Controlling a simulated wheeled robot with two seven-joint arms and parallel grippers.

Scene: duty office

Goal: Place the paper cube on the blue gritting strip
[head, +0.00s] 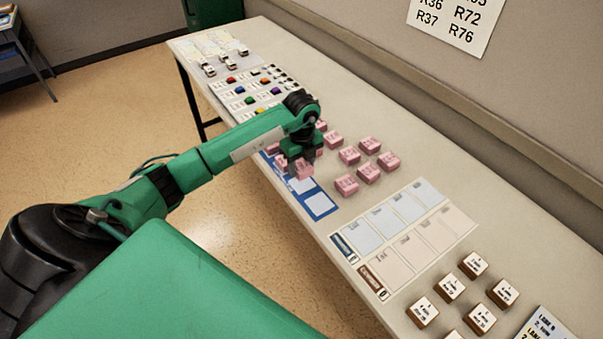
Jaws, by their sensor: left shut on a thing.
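My left gripper (301,158) points down over the blue strip and is shut on a pink cube (304,171) with small print, which I take for the paper cube. The blue strip (320,212) with white squares lies along the table's front edge, partly hidden by my arm and the cube. I cannot tell whether the held cube touches the strip. Another pink cube (281,162) shows just left of the gripper, at the strip. Several more pink cubes (347,185) stand on the table to the right of the gripper. My right gripper is out of view.
The long table (440,150) runs along the wall. White-topped brown blocks (474,264) and a card with pale panels (408,232) lie at the near right. Coloured pieces on sheets (252,88) are at the far end. Bare table lies behind the pink cubes.

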